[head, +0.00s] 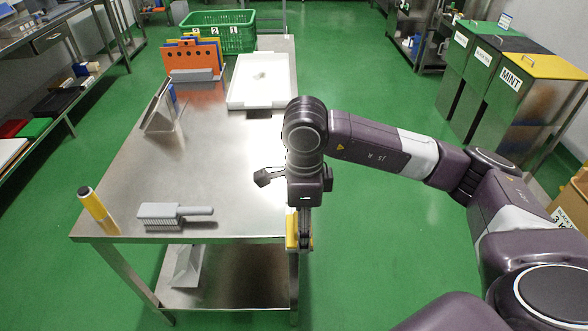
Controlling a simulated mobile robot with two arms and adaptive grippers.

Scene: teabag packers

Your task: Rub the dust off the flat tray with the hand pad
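The flat tray (244,102) is white and shallow and lies at the far right part of the steel table. A small greyish patch (261,75) shows on its floor. My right gripper (304,240) points down just off the table's right edge, well nearer than the tray. Its fingers look closed on a yellow block with a pale part, which appears to be the hand pad (291,231); the fingers and wrist partly hide it. My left gripper is not in view.
A metal stand (160,108), coloured boards (192,62) and a green crate (217,32) stand farther back. The table's middle is clear.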

